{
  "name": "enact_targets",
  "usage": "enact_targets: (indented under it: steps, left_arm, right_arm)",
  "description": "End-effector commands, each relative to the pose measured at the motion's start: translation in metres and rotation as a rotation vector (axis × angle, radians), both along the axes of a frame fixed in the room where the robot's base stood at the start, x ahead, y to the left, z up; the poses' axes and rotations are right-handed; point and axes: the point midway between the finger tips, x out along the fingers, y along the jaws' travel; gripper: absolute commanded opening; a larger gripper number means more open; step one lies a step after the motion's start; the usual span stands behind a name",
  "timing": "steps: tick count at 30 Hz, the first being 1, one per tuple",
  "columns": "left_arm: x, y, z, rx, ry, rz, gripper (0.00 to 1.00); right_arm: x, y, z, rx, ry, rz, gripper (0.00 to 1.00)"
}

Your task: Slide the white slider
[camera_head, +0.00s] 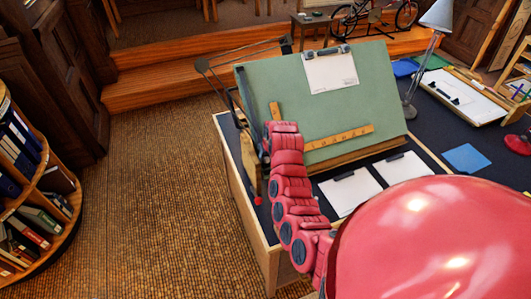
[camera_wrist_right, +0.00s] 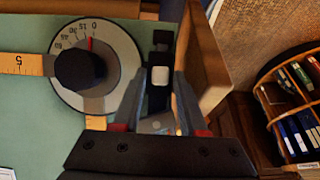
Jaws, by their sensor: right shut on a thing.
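In the right wrist view the white slider (camera_wrist_right: 160,75) is a small white block on a short black upright track (camera_wrist_right: 161,46) beside the dial of the drafting machine. The fingers of my right gripper (camera_wrist_right: 159,82) are on either side of it, shut on it. In the head view my red right arm reaches to the left edge of the green drafting board (camera_head: 240,75). The right gripper (camera_head: 264,150) is partly hidden there by the arm, and the slider cannot be made out. My left gripper is not in view.
A round dial (camera_wrist_right: 124,55) with a black knob (camera_wrist_right: 80,70) and a wooden ruler (camera_wrist_right: 22,64) lie beside the slider. A wooden panel (camera_wrist_right: 205,62) stands close on its other side. White sheets (camera_head: 350,190) lie before the board. A bookshelf (camera_head: 30,190) stands left, with open floor between.

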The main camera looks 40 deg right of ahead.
Motion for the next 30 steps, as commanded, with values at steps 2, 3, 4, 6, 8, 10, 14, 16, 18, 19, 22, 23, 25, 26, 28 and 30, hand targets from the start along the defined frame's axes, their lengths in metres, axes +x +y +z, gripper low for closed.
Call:
enact_targets:
  steps: [2,3,4,6,8,10,14,16,18,19,22,23,25,26,28,30]
  left_arm:
    - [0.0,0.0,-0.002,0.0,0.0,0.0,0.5]
    - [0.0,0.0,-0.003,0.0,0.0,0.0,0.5]
    - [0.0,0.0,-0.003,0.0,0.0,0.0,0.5]
    - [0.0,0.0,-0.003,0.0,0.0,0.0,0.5]
    - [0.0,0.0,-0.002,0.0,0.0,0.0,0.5]
    - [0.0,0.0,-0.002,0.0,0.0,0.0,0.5]
    - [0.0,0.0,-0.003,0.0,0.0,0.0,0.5]
    - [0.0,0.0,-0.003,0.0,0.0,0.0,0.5]
    - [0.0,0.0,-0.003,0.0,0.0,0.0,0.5]
    - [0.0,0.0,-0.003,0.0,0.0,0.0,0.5]
    - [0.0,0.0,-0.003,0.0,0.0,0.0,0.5]
    - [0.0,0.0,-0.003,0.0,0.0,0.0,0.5]
    - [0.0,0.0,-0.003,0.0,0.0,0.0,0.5]
    - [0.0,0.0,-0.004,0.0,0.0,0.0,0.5]
    - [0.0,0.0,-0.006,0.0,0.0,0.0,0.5]
    - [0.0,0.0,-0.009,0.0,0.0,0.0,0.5]
  right_arm:
    - [-0.006,0.002,-0.006,0.0,0.005,0.001,0.0]
    - [-0.007,0.002,-0.007,0.0,0.006,0.001,0.0]
    - [-0.008,0.002,-0.008,0.0,0.006,0.001,0.0]
    - [-0.009,0.002,-0.008,0.0,0.008,0.001,0.0]
    - [-0.009,0.002,-0.009,0.0,0.009,0.001,0.0]
    - [-0.01,0.003,-0.009,0.002,0.011,0.002,0.0]
    - [-0.01,0.003,-0.01,0.003,0.014,0.002,0.46]
    - [-0.01,0.003,-0.01,0.003,0.014,0.002,0.55]
    - [-0.01,0.002,-0.009,0.001,0.012,0.001,0.55]
    - [-0.009,0.003,-0.009,0.001,0.011,0.001,0.55]
    - [-0.009,0.002,-0.008,0.0,0.009,0.001,0.55]
    - [-0.009,0.002,-0.008,0.0,0.008,0.001,0.55]
    - [-0.009,0.002,-0.007,-0.001,0.007,0.001,0.55]
    - [-0.009,0.002,-0.006,-0.001,0.006,0.001,0.55]
    - [-0.01,0.002,-0.002,-0.002,0.006,0.001,0.55]
    - [-0.013,0.002,0.004,-0.004,0.004,0.001,0.55]
